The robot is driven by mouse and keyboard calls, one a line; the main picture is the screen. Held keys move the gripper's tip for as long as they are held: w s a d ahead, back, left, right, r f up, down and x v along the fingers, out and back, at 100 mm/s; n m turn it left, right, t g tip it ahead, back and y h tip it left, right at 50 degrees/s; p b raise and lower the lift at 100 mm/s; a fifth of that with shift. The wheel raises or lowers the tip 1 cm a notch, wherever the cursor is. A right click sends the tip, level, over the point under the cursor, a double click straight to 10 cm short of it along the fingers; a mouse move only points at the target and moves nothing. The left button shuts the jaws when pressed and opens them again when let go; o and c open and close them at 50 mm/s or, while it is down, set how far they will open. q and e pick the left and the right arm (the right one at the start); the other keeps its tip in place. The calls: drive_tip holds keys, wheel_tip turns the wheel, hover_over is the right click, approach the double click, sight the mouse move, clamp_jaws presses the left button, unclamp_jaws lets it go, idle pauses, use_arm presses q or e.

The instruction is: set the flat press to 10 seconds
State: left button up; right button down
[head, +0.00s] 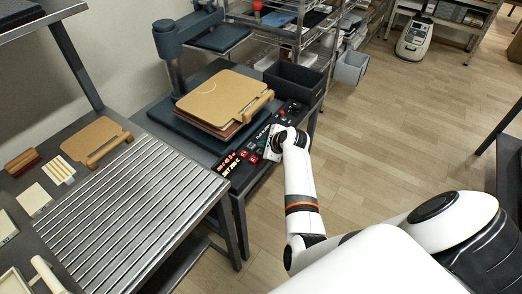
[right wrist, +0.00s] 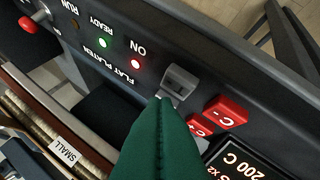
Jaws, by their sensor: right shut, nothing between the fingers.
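The flat press stands beside the slatted table in the head view, with a dark control panel along its front. Its lit display (head: 228,162) has red and amber lines, too small to read surely. In the right wrist view a display part (right wrist: 240,164) reads 200 C, upside down. A grey rocker switch (right wrist: 179,82) is by the FLAT PLATEN label. My right gripper (right wrist: 166,101), green-fingered, is shut and empty, its tips close to the switch; contact is unclear. My left gripper is not in view.
The ON lamp (right wrist: 135,64) is lit red and the READY lamp (right wrist: 102,43) green. A red knob (right wrist: 28,25) sits farther along the panel. Boards (head: 222,96) lie stacked on the press. A dark bin (head: 293,82) stands behind.

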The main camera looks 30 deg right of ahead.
drive_tip(key=shift+f, duration=0.15)
idle(0.3)
drive_tip(key=shift+f, duration=0.25)
drive_tip(key=shift+f, duration=0.5)
idle(0.5)
idle(0.4)
drive_tip(key=shift+r+p, duration=0.9)
drive_tip(key=shift+p, duration=0.35)
wheel_tip(320, 180, up, 5)
drive_tip(key=p, duration=0.5)
drive_tip(key=shift+p, duration=0.4)
